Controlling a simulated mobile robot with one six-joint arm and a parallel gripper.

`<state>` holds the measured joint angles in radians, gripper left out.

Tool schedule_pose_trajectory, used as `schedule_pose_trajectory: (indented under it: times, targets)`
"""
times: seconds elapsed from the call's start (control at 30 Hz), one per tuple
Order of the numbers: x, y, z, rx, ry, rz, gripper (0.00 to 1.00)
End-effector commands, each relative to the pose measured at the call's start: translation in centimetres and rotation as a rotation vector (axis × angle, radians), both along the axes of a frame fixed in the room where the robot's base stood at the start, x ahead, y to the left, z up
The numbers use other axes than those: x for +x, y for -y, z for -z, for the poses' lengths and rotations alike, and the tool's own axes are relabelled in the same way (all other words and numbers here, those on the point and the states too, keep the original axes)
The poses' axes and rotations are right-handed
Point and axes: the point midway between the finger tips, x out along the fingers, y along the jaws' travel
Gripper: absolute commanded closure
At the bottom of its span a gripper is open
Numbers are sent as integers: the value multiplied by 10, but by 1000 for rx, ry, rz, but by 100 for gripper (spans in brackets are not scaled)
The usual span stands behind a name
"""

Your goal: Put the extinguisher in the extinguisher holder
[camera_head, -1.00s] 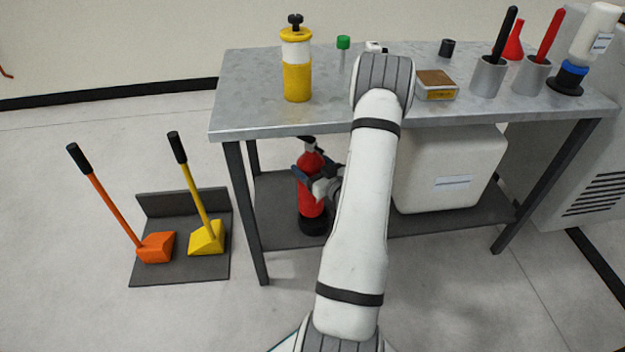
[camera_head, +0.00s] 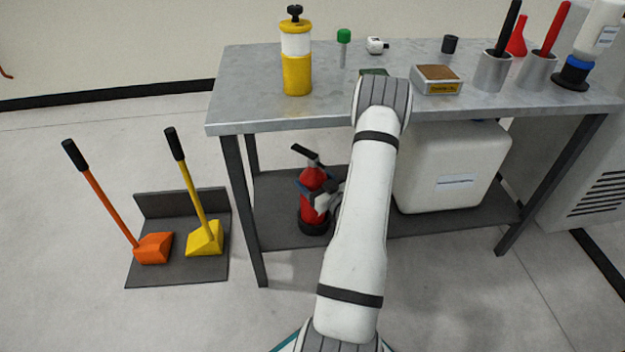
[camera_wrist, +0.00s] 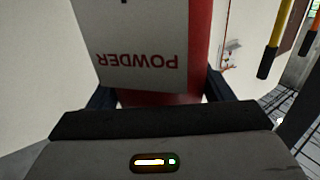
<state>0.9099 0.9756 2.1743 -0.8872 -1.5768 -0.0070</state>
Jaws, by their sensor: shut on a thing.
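The red extinguisher (camera_head: 312,180) stands roughly upright under the table, its black handle just below the tabletop's front edge. Its lower end is at a black, ring-like holder (camera_head: 314,226) on the lower shelf and looks to be inside the rim. I cannot tell whether it rests on the bottom. My gripper (camera_head: 318,192) is shut around the middle of the extinguisher, reaching in from the right. In the wrist view the red body with its white POWDER label (camera_wrist: 140,45) fills the space between the fingers (camera_wrist: 158,96).
The metal table (camera_head: 240,95) carries a yellow bottle (camera_head: 297,72), a small box (camera_head: 437,80) and several other items. A white container (camera_head: 450,165) stands on the shelf to the right. Orange (camera_head: 153,248) and yellow (camera_head: 204,239) tools stand on a rack at left.

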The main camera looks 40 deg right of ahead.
Motion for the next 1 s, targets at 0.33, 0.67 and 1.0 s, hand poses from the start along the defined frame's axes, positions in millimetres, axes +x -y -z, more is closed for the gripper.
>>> schedule_pose_trajectory:
  times: [0.33,0.67,1.0]
  targets:
    - [0,0,2,1,-1,1,5]
    - [-1,1,-3,0,-1,1,5]
    - [-68,1,-3,5,-2,9,5]
